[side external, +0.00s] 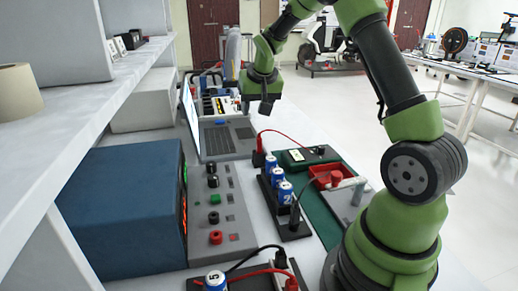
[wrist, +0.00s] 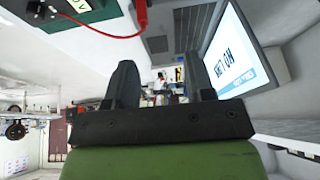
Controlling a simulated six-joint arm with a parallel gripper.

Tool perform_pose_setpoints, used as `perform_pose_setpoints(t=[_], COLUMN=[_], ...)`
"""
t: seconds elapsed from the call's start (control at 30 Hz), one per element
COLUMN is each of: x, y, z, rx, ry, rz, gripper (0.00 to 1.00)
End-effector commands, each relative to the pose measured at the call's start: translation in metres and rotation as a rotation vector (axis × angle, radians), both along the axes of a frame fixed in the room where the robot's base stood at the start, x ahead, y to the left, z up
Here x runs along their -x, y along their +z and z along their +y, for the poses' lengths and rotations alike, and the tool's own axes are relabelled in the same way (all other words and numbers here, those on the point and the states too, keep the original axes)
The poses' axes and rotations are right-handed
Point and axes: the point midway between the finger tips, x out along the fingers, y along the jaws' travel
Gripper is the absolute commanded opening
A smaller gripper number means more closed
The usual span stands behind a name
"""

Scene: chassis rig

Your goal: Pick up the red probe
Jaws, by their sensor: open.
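A red probe (wrist: 140,14) shows as a short red rod at the top of the wrist view, with a red cable running left from it. In the side view, what looks like the same red lead (side external: 282,133) arcs from beside the battery holder to the green board. My gripper (side external: 258,107) hangs above the laptop keyboard, apart from the lead. In the wrist view its two dark fingers (wrist: 160,68) are spread with nothing held between them. The probe lies outside the fingers.
The laptop (side external: 222,136) stands beneath my gripper. A blue instrument box (side external: 125,205) and a grey control panel (side external: 216,213) are at left. A battery holder (side external: 284,222), green board (side external: 312,158) and red tray (side external: 322,178) are nearer my base. A shelf (side external: 110,85) overhangs the left side.

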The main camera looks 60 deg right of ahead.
Motion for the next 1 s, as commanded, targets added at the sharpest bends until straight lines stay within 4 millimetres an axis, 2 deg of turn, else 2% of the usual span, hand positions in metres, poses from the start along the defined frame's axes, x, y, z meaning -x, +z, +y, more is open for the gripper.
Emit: perform_pose_setpoints(t=[0.03,0.1,0.2,0.5,0.73,1.0], x=[-0.002,-0.003,-0.004,-0.014,-0.02,-0.031], y=[-0.015,-0.029,-0.042,-0.081,-0.098,-0.131], z=[-0.012,-0.024,-0.034,-0.047,-0.053,-0.064], rx=[0.001,0.006,0.01,0.01,0.01,0.009], ry=[-0.016,-0.031,-0.042,-0.047,-0.046,-0.046], rz=[0.017,0.028,0.038,0.042,0.041,0.041], gripper=[0.49,0.49,0.49,0.49,0.49,0.49])
